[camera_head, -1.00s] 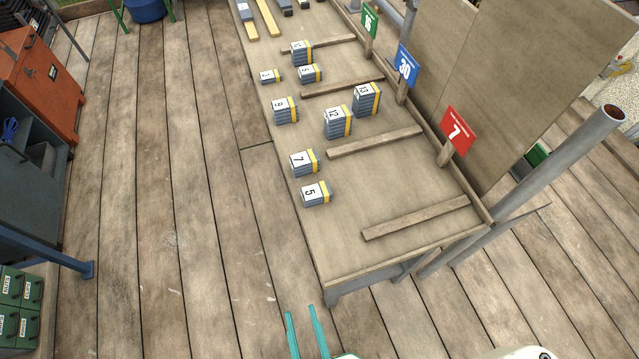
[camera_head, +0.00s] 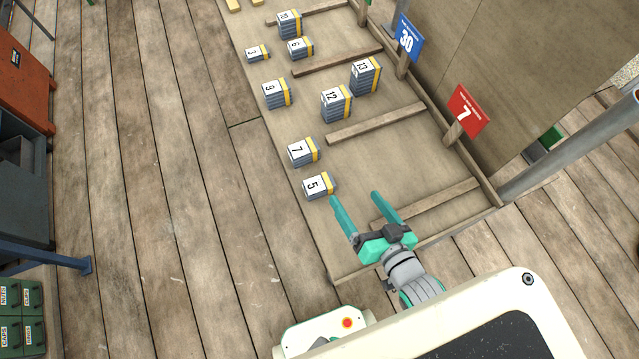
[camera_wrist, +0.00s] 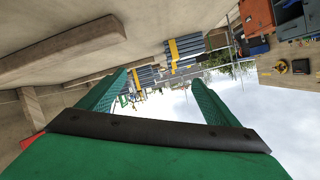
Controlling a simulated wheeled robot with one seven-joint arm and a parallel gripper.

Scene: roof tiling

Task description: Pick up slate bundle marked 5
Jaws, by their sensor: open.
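The slate bundle marked 5 (camera_head: 316,187) is a short grey stack with a white label and a yellow band. It lies near the front left edge of the wooden table. My gripper (camera_head: 355,196) has two teal fingers, open and empty, over the table just right of the bundle and apart from it. In the wrist view, the open fingers (camera_wrist: 160,88) show at both sides, with grey slate bundles with yellow bands (camera_wrist: 185,47) beyond; their numbers cannot be read there.
The bundle marked 7 (camera_head: 302,152) stands just behind. Bundles 9 (camera_head: 275,94), 12 (camera_head: 335,104) and 13 (camera_head: 364,76) stand farther back. Wooden battens (camera_head: 376,123) cross the table. A red sign marked 7 (camera_head: 467,111) stands at its right edge. The table's front right is clear apart from a batten.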

